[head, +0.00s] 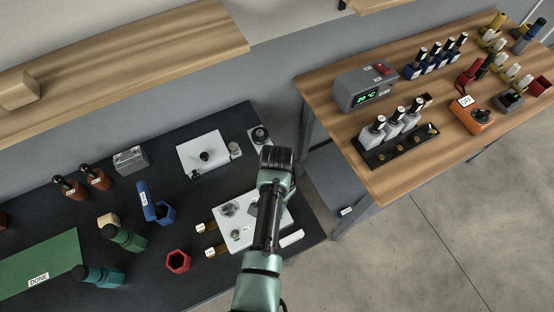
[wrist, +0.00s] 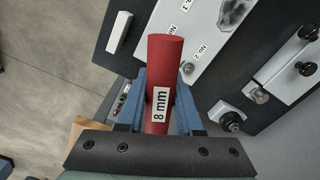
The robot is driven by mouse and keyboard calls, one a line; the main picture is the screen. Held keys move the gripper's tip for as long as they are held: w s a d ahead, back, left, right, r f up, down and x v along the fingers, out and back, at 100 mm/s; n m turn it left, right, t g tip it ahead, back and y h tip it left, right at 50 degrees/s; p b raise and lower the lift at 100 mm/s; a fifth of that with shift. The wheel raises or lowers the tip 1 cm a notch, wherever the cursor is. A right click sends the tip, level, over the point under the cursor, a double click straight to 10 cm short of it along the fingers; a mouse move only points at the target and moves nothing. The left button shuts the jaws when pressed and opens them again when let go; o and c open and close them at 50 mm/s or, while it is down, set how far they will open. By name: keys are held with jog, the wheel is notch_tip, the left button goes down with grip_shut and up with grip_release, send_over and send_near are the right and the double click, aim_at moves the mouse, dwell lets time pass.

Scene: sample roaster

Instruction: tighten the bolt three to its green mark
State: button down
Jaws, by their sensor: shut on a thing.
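My gripper (wrist: 161,80) is shut on a red tool (wrist: 164,60) with an "8 mm" label; its blue fingers sit on both sides of it. In the head view my arm hides the gripper and the red tool. A white plate (wrist: 207,60) with "No. 1" and "No. 2" labels lies beyond the tool in the wrist view; it also shows in the head view (head: 228,218), partly behind my arm. A bolt head (wrist: 188,68) shows beside the red tool. I cannot tell which bolt is three, and no green mark is visible.
Another white plate (head: 205,142) with a dark knob lies behind on the dark bench. A red hexagonal holder (head: 178,261), blue tool (head: 146,199), green tools and a green "DONE" mat (head: 52,260) lie left. A wooden table (head: 345,135) with equipment stands right.

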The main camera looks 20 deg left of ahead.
jog(key=shift+r+m, duration=0.1)
jog(key=shift+m, duration=0.9)
jog(key=shift+m+p, duration=0.3)
jog(key=shift+m, duration=0.5)
jog(key=m, duration=0.3)
jog(key=shift+n+p, duration=0.4)
jog(key=shift+n, duration=0.2)
jog(key=shift+r+p, duration=1.3)
jog(key=shift+r, duration=0.3)
